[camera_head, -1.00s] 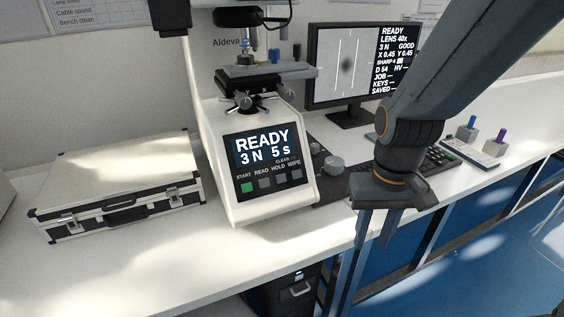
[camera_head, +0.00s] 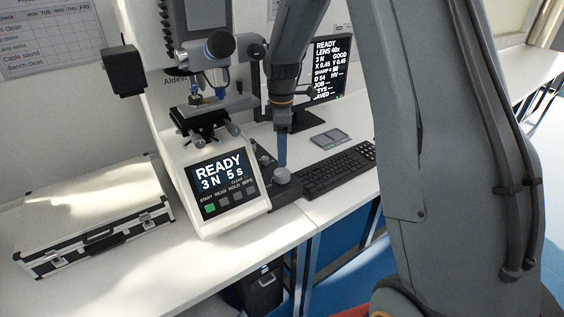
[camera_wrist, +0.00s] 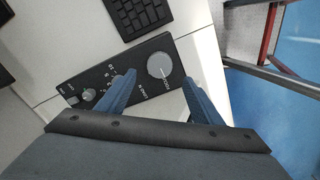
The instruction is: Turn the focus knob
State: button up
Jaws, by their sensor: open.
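The focus knob is a large round grey knob (camera_wrist: 159,65) with a white mark, on a black control panel (camera_wrist: 140,52) to the right of the tester. It also shows in the head view as a pale grey disc (camera_head: 282,177). My gripper (camera_wrist: 158,78) is open and empty, its two blue-grey fingers on either side of the knob in the wrist view, with gaps on both sides. In the head view my gripper (camera_head: 282,162) points down, its fingertips at the knob's far side. I cannot tell whether the tips reach the knob's height.
The tester (camera_head: 200,215) with its READY screen stands left of the panel. A keyboard (camera_head: 340,168) lies to the right, with a monitor (camera_head: 328,72) behind. A smaller knob (camera_wrist: 89,94) is on the same panel. A case (camera_head: 95,215) lies at left. The bench's front edge is close.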

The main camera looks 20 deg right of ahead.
aim_at(282, 172)
jog(key=shift+f+p, duration=1.15)
jog(key=shift+f, duration=2.65)
jog(key=c, duration=1.1)
jog(key=shift+o, duration=0.2)
jog(key=shift+m, duration=0.3)
jog(key=m+b, duration=0.1)
jog(key=m, duration=0.4)
jog(key=shift+w+m, duration=0.1)
jog(key=shift+m, duration=0.2)
jog(key=m+b, duration=0.1)
jog(key=m, duration=0.4)
jog(key=shift+d, duration=0.1)
jog(key=m+b, duration=0.1)
jog(key=m, duration=0.5)
jog(key=shift+m, duration=0.4)
jog(key=m, duration=0.5)
